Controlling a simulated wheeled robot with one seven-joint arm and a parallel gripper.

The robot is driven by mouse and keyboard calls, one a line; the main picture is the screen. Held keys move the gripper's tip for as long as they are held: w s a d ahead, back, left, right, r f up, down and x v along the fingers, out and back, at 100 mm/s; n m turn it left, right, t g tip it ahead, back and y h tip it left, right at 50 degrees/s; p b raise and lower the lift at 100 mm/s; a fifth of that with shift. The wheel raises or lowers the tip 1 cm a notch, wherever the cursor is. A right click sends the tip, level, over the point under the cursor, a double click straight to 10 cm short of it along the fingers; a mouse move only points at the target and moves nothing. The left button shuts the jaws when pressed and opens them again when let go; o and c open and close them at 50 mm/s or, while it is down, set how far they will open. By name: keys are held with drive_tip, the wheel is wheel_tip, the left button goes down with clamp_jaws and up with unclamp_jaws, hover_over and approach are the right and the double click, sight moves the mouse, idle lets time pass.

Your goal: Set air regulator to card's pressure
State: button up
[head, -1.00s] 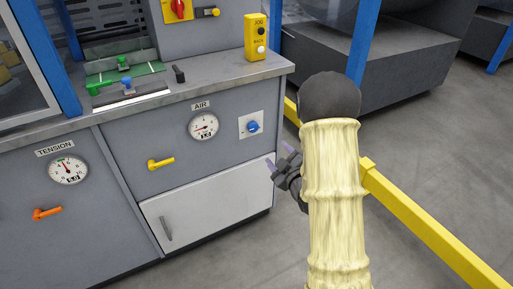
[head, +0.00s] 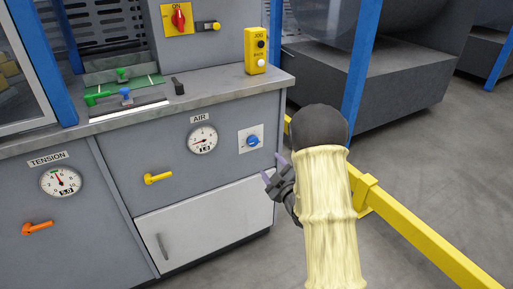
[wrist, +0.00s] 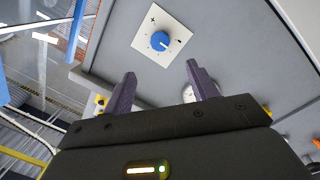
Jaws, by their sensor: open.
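The air regulator is a blue knob (head: 253,141) on a white square plate, right of the AIR gauge (head: 202,140) on the grey cabinet front. In the wrist view the knob (wrist: 159,41) shows beyond my fingertips, with a plus sign on its plate. The gauge's small display appears to read about 1.8; its needle is small. My gripper (head: 273,171) is open and empty, below and right of the knob and apart from it. In the wrist view its two fingers (wrist: 160,78) are spread. No pressure card is recognizable in view.
A yellow lever (head: 158,178) sits below the gauge. The TENSION gauge (head: 61,181) and an orange lever (head: 38,228) are at left. A yellow jog box (head: 255,50) stands on the counter. A yellow rail (head: 420,245) runs along the right, beside my arm.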

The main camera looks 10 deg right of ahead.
sight(254, 143)
drive_tip(key=b+x, duration=0.2)
drive_tip(key=x, duration=1.1)
drive_tip(key=shift+s, duration=0.1)
drive_tip(key=shift+c, duration=0.2)
drive_tip(key=c, duration=0.9)
